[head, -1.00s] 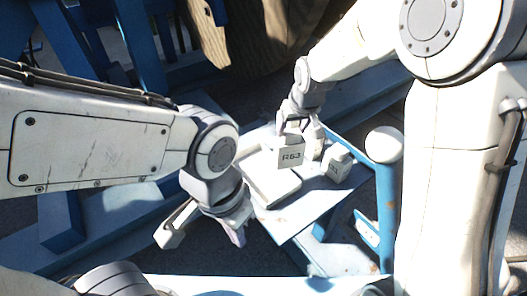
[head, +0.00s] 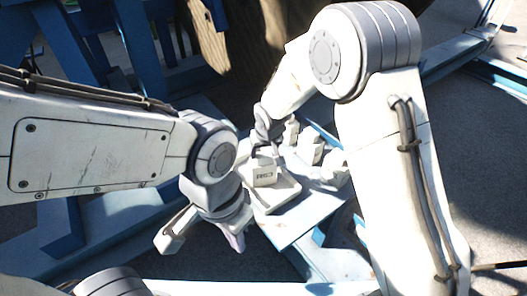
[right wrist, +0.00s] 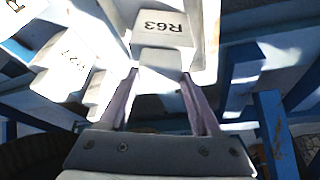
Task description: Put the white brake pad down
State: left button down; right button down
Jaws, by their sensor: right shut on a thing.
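The white brake pad (head: 264,178), a block marked R63, is between the fingers of my right gripper (head: 264,158). It also shows in the right wrist view (right wrist: 162,27), with the purple-padded fingers on either side. My right gripper is shut on it. In the head view the pad is over the left part of a shallow white tray (head: 286,196); whether it touches the tray I cannot tell. My left gripper (head: 206,236) is open and empty, left of the tray, with its fingers spread wide.
Other white blocks stand behind and right of the tray: one (head: 311,148) at the back and one (head: 335,169) at the right, partly hidden by my right arm. The blue-edged table (head: 290,232) has bare surface in front. A large wooden reel (head: 245,40) stands behind.

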jog(key=shift+r, duration=0.15)
jog(key=shift+c, duration=0.4)
grip_release()
jog(key=shift+f, duration=0.25)
